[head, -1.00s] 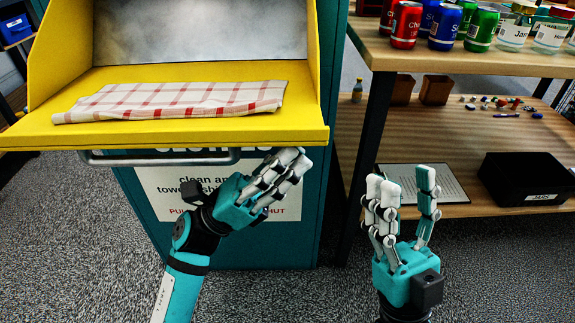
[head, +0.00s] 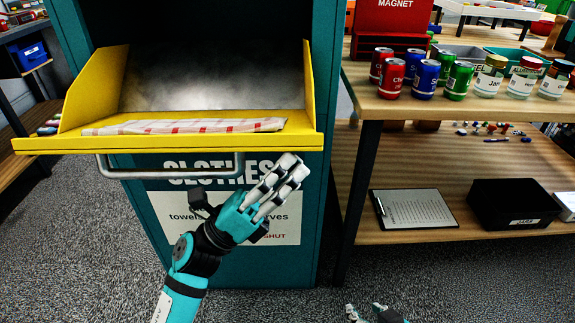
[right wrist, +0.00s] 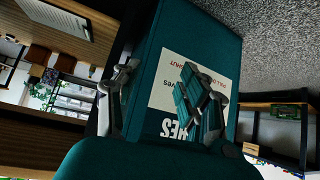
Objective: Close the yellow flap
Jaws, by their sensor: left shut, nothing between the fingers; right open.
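The yellow flap (head: 40,146) hangs open on the front of the teal clothes bin (head: 270,270) in the head view, its tray sticking out towards me. A folded red-and-white checked cloth (head: 190,126) lies on it. A grey bar handle (head: 175,173) shows under its front edge. My left gripper (head: 288,170) is shut and empty, in front of the bin's sign, just right of the handle's right end; I cannot tell if they touch. My right gripper (head: 364,310) shows only its fingertips at the bottom edge. In the right wrist view it is open and empty (right wrist: 158,90), facing the bin front.
A wooden shelf unit (head: 430,108) stands close to the bin's right, with cans and jars on top. Its lower board holds a clipboard (head: 412,208) and a black box (head: 512,203). Carpeted floor in front of the bin is clear. Another shelf stands at far left.

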